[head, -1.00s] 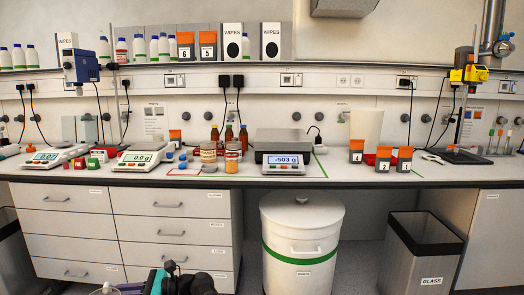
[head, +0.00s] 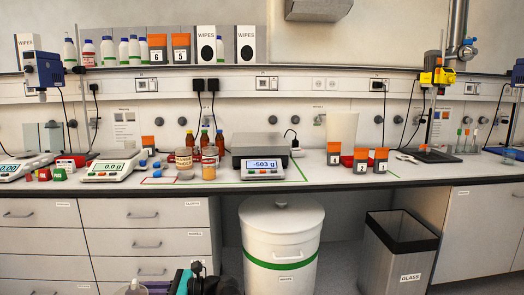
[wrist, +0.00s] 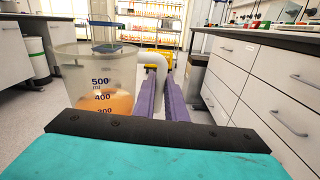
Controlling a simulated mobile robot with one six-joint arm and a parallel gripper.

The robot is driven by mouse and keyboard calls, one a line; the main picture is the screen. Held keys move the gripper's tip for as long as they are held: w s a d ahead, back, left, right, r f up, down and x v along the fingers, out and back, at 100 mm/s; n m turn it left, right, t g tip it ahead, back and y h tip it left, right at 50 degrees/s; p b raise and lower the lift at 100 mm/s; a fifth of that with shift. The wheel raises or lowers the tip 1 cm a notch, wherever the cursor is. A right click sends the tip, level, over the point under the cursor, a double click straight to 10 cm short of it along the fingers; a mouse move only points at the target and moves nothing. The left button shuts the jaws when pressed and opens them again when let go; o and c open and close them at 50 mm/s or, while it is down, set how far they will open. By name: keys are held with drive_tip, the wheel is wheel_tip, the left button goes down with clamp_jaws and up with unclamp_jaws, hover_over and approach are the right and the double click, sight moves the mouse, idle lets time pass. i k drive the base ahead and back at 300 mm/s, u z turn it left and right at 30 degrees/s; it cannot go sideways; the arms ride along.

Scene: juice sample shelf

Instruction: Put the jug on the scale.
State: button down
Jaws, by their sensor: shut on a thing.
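The jug (wrist: 98,78) is clear plastic with volume marks and orange liquid in its lower part. It is upright at the left of the wrist view. My gripper (wrist: 158,88) has purple fingers shut on the jug's pale handle. In the head view, only part of my gripper shows at the bottom edge, well in front of the bench. A large scale (head: 263,173) with a grey platform stands mid-bench and reads -503 g; its platform looks empty. Two smaller white scales, one reading 0.0 g (head: 113,168) and one reading 0.00 (head: 22,168), stand to the left.
Bottles (head: 205,141) and jars (head: 184,160) crowd the large scale's left side. A whitish container (head: 342,127) and orange-topped boxes (head: 361,160) stand to its right. A white lidded bin (head: 281,228) and a glass bin (head: 398,260) are below the bench. Open floor shows in the wrist view.

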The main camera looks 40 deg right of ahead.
sight(263, 141)
drive_tip(key=u, duration=0.05)
drive_tip(key=i, duration=1)
drive_tip(key=z, duration=0.05)
